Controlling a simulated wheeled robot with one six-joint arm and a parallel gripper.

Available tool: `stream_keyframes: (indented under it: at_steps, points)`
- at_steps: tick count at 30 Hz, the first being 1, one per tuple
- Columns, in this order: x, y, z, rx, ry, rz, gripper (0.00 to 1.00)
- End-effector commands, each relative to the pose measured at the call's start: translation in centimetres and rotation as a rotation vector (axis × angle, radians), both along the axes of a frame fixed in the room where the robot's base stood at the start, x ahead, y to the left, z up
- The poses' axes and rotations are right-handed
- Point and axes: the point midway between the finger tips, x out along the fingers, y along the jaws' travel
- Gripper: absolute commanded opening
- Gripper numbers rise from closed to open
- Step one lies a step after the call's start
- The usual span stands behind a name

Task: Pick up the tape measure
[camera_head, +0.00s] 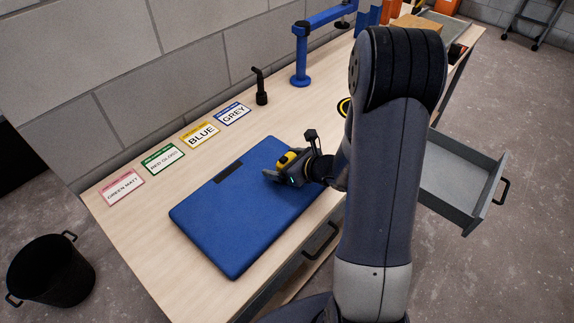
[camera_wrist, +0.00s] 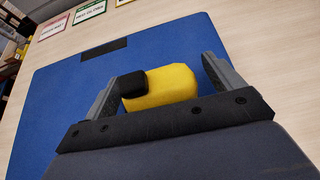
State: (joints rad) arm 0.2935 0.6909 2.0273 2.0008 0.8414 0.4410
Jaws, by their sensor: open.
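The yellow and black tape measure (camera_head: 287,158) is on or just above the blue mat (camera_head: 222,227) on the workbench, near the mat's right side. In the wrist view the tape measure (camera_wrist: 160,86) sits between the two fingers of my gripper (camera_wrist: 166,85). The tape measure's lower part is hidden behind the gripper body in the wrist view.
Labelled cards, including a green one (camera_head: 162,159) and a yellow one (camera_head: 200,134), lie along the back of the bench. A black stand (camera_head: 261,88) and a blue clamp arm (camera_head: 301,62) stand further along. An open grey drawer (camera_head: 452,185) juts out at right.

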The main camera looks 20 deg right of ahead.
Motion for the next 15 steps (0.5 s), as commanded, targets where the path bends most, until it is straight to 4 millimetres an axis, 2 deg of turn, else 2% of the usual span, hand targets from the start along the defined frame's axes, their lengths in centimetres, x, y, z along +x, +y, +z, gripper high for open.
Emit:
stream_keyframes:
  at_steps: [9, 15]
  points:
    - [0.37, 0.22, -0.24, -0.001, -0.002, 0.000, 0.88]
    - [0.35, 0.22, -0.24, 0.000, -0.001, 0.000, 0.72]
